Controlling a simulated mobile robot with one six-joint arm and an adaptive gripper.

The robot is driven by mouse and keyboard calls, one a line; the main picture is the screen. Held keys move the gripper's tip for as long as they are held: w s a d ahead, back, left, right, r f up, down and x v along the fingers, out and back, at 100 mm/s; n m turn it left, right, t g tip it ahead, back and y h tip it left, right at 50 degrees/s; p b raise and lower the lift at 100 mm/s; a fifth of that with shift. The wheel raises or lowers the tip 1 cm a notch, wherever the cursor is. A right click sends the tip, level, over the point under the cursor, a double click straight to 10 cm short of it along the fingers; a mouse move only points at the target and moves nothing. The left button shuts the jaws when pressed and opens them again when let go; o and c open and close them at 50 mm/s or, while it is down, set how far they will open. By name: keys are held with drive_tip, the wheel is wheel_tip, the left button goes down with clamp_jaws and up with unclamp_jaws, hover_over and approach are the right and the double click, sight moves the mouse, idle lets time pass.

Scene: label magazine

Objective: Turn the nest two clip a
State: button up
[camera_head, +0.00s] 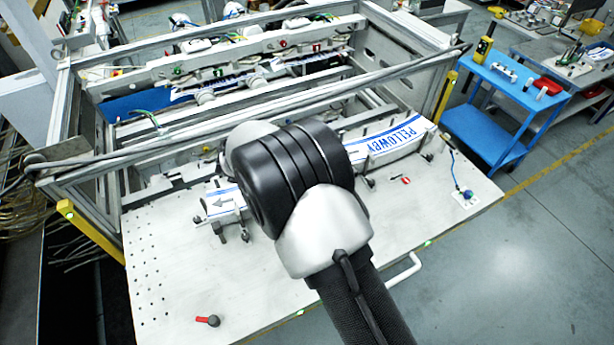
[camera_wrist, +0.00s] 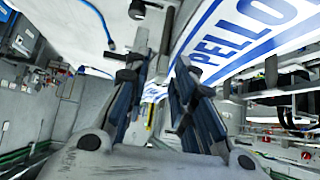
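A white and blue label stack marked PELLOWBY (camera_head: 392,142) lies in a nest on the right of the white table. It fills the upper right of the wrist view (camera_wrist: 245,35). Small dark posts and knobs (camera_head: 370,182) stand along its front edge. A smaller nest with an arrow label (camera_head: 222,204) is to the left, partly behind my arm. In the wrist view my gripper (camera_wrist: 160,78) is open, its fingers apart, beside the stack. A grey upright post (camera_wrist: 166,38) shows between and beyond the fingertips; I cannot tell whether it is the clip. My arm hides the gripper in the head view.
A metal frame (camera_head: 255,80) with rails stands behind the nests. A red-handled part (camera_head: 208,321) lies on the white table (camera_head: 165,285) at its front left. A blue cart (camera_head: 510,90) stands beyond.

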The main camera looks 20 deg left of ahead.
drive_tip(key=shift+s+a, duration=0.1)
drive_tip(key=v, duration=1.2)
idle(0.4)
drive_tip(key=w+d+r+t+y+b, duration=0.2)
drive_tip(key=w+r+b, duration=0.15)
drive_tip(key=w, duration=0.25)
drive_tip(key=w+d+r+t+y+b, duration=0.1)
drive_tip(key=w+r+t+y+b, duration=0.1)
drive_tip(key=w+r+b, duration=0.3)
drive_tip(key=w+d+r+n+t+y+b, duration=0.2)
drive_tip(key=w+d+r+y+b, duration=0.1)
drive_tip(key=w+d+b, duration=0.15)
drive_tip(key=s+d+n+y+b, duration=0.3)
drive_tip(key=s+d+y+b, duration=0.1)
drive_tip(key=d+b, duration=0.15)
drive_tip(key=s+d+f+n+g+h+b, duration=0.1)
drive_tip(key=s+d+f+g+h+b, duration=0.2)
drive_tip(key=s+d+f+b, duration=0.4)
drive_tip(key=s+d+f+n+g+h+b, duration=0.1)
drive_tip(key=s+d+f+g+b, duration=0.4)
drive_tip(key=s+d+f, duration=1.6)
drive_tip(key=s+h+b, duration=0.1)
drive_tip(key=s+b, duration=0.1)
drive_tip(key=s, duration=0.1)
drive_tip(key=shift+f+g+h, duration=0.35)
drive_tip(key=shift+g+h, duration=0.05)
